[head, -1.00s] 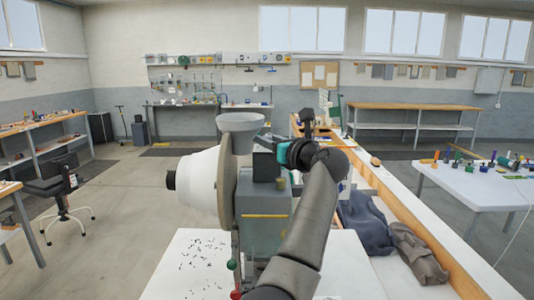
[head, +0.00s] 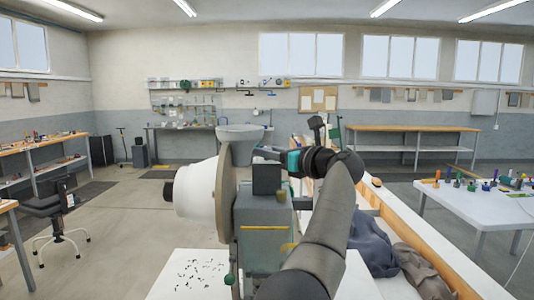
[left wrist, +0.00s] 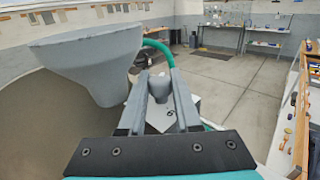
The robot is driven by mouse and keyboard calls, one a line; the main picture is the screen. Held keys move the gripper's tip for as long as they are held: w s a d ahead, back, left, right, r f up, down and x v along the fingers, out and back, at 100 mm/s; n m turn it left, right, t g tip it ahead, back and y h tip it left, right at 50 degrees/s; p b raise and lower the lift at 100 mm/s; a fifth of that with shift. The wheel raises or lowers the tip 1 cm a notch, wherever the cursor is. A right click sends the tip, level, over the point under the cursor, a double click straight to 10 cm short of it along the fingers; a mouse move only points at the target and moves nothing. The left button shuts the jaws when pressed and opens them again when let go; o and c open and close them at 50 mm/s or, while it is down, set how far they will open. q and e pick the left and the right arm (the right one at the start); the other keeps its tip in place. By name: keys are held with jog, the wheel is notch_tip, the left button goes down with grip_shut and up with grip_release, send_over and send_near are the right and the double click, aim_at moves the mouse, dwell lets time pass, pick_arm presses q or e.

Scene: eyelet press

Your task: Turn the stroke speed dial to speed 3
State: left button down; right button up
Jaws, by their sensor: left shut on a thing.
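The eyelet press (head: 265,225) stands in front of me, with a grey hopper (head: 240,133) on top and a large white drum (head: 197,185) at its left. My left gripper (head: 262,152) is behind a black box on the press top, just right of the hopper. In the left wrist view its two fingers (left wrist: 160,103) are shut on a small grey knob-like part (left wrist: 158,88). I cannot tell for sure that this part is the stroke speed dial; no speed marks are readable. My right gripper is not in view.
The black box (head: 267,178) and the hopper (left wrist: 90,60) stand close to my left gripper. A green hose (left wrist: 160,50) curves just beyond the fingers. A wood-edged bench with dark cloths (head: 372,245) lies to the right. Open floor lies at the left.

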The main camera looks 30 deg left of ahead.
pick_arm(q)
jog(key=c, duration=0.9)
grip_release()
jog(key=shift+d, duration=0.1)
jog(key=b+v, duration=0.3)
jog(key=v, duration=1.2)
jog(key=shift+s, duration=0.15)
